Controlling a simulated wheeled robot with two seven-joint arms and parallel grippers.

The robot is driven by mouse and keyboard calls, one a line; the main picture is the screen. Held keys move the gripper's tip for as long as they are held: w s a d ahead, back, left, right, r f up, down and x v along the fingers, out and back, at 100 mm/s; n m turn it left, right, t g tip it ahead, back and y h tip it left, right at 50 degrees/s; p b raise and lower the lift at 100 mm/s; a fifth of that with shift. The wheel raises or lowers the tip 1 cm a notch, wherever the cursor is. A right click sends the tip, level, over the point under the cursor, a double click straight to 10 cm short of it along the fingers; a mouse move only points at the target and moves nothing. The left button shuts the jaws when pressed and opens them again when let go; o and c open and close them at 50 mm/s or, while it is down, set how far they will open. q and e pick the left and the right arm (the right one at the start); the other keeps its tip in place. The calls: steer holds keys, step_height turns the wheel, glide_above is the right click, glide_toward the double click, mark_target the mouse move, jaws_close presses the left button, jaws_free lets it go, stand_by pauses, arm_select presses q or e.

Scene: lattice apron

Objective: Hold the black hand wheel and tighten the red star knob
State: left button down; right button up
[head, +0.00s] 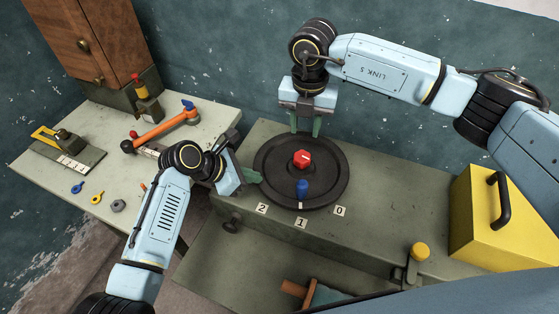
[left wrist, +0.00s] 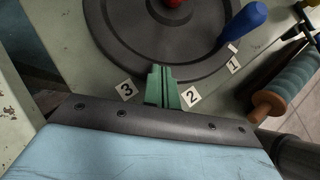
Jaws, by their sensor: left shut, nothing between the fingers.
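The black hand wheel (head: 329,178) lies flat on the grey-green bench block, with a blue handle (head: 302,189) on its near rim. The red star knob (head: 302,158) sits at its centre. In the left wrist view the wheel (left wrist: 125,30) fills the top, the knob (left wrist: 172,2) is cut by the edge and the handle (left wrist: 243,24) is at upper right. My left gripper (head: 253,177) is shut and empty at the wheel's left rim; its green fingertips (left wrist: 161,80) are together there, contact unclear. My right gripper (head: 305,124) is open, fingers down, at the wheel's far rim.
Number tags 2 (head: 262,209), 1 (head: 301,222) and 0 (head: 340,211) line the near side; tag 3 (left wrist: 125,89) shows in the wrist view. A yellow box (head: 497,218) stands right, a yellow-topped clamp (head: 419,252) in front. Tools lie on the left table (head: 90,150).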

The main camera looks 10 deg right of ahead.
mark_target(302, 157)
steer(key=o, duration=0.5)
steer(key=n, duration=0.3)
steer(key=shift+r, duration=0.1)
steer(key=shift+c, duration=0.2)
steer(key=shift+o, duration=0.8)
steer(key=shift+n, duration=1.2)
step_height(302, 157, down, 11)
steer(key=n, duration=2.3)
steer(key=shift+r, duration=0.2)
